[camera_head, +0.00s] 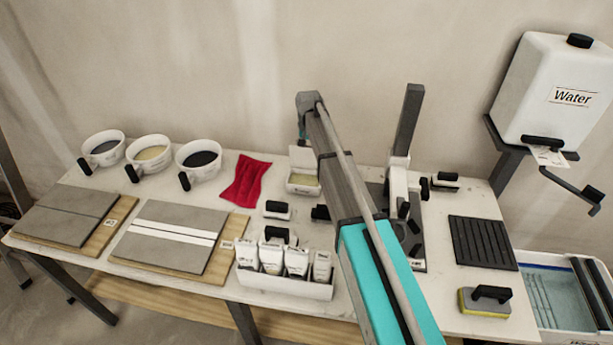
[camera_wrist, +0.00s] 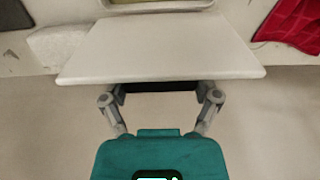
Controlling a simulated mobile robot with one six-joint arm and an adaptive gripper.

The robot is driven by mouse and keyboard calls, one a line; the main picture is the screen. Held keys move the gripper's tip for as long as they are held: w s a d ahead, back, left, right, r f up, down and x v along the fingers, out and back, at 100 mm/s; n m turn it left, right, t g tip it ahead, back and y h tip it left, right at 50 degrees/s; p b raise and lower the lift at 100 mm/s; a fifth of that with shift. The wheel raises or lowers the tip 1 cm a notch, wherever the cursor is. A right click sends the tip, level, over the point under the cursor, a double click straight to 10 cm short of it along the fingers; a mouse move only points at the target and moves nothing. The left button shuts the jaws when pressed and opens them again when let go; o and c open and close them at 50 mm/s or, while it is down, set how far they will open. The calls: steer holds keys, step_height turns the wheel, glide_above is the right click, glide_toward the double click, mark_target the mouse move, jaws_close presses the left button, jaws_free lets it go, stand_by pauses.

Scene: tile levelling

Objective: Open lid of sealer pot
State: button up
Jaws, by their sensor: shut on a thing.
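The sealer pot (camera_head: 303,188) is a small white box at the back of the table, with pale yellowish contents showing inside. Its white lid (camera_head: 302,157) stands raised at the pot's back edge, clear of the opening. In the wrist view the lid (camera_wrist: 160,48) is a broad pale panel across the top middle, with the pot's rim (camera_wrist: 160,8) just beyond it. My gripper (camera_wrist: 162,92) is shut on the lid's black handle (camera_wrist: 160,87), one finger at each side. In the head view the gripper is mostly hidden behind the lid and my arm.
A red cloth (camera_head: 246,181) lies left of the pot. Several white cups (camera_head: 201,160) stand further left. A white tray of packets (camera_head: 290,288) sits at the front. A dark upright post (camera_head: 408,118) stands to the right. The wall is close behind the table.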

steer(key=shift+w+d+f, duration=0.1)
steer(key=shift+w, duration=0.1)
steer(key=shift+w+d+f+b, duration=0.1)
steer(key=shift+w+f+b, duration=0.15)
steer(key=shift+w+b, duration=0.2)
stand_by(0.3)
steer(key=o, duration=0.6)
step_height(320, 180, up, 9)
steer(key=p, duration=0.9)
stand_by(0.6)
